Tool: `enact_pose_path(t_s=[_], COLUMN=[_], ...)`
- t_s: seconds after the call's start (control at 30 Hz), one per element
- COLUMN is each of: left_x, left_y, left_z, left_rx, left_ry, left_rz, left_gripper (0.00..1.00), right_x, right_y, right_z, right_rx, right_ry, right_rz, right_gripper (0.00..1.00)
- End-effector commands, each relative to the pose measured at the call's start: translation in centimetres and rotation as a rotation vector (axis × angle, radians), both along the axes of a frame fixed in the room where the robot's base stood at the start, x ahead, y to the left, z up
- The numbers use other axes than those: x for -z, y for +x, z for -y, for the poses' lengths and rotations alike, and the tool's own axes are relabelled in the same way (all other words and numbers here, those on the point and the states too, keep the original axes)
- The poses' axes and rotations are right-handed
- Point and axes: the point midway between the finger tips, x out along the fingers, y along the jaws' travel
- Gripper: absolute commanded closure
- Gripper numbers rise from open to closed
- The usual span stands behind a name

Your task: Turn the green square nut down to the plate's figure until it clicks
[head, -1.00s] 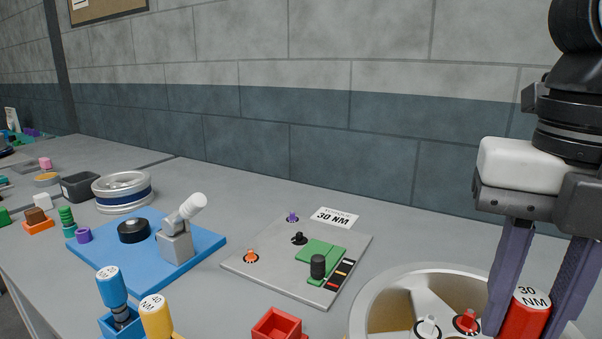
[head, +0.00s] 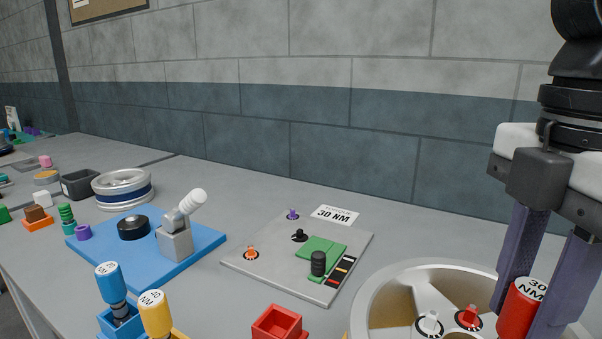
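My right gripper (head: 522,316) points down over the white-rimmed wheel (head: 395,284) at the lower right. Its two purple fingers are shut on a red driver (head: 516,311) whose white cap reads 30 NM. The driver's lower end is cut off by the picture's edge. I cannot make out a green square nut; the driver or the frame edge may hide it. In the wheel, a white stud (head: 429,324) and a red stud (head: 468,317) show left of the driver. The torque plate (head: 334,215) behind the grey board reads 30 NM. My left gripper is not in view.
The grey board (head: 270,275) carries a green block, a black knob and small coloured pegs. Blue (head: 110,284) and yellow (head: 155,314) drivers stand in holders at the front, beside a red holder (head: 278,325). A blue board (head: 205,240) with a lever lies left.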

Motion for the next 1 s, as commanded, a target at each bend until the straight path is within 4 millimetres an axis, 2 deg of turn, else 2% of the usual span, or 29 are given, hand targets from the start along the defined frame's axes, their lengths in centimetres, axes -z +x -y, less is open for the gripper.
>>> enact_pose_path(t_s=[0.23, 0.27, 0.37, 0.73, 0.87, 1.0], left_x=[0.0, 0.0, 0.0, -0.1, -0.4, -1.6], left_y=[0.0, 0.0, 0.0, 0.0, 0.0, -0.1], left_z=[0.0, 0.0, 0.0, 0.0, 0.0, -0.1], left_rx=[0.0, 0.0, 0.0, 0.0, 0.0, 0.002], left_ry=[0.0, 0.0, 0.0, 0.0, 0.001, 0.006], left_rz=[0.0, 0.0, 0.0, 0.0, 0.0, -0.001], left_gripper=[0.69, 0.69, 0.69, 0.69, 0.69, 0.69], right_x=[0.0, 0.0, 0.0, -0.5, -2.4, -5.7], right_y=[0.0, 0.0, 0.0, 0.0, 0.1, 0.0], right_z=[0.0, 0.0, 0.0, 0.0, -0.1, 0.0], right_rx=[0.037, 0.037, 0.036, 0.033, 0.033, 0.036], right_ry=[0.0, 0.0, 0.0, 0.001, 0.001, 0.0], right_rz=[0.0, 0.0, 0.0, 0.001, 0.002, 0.005], right_gripper=[1.0, 0.69, 0.52, 0.51, 0.51, 0.51])
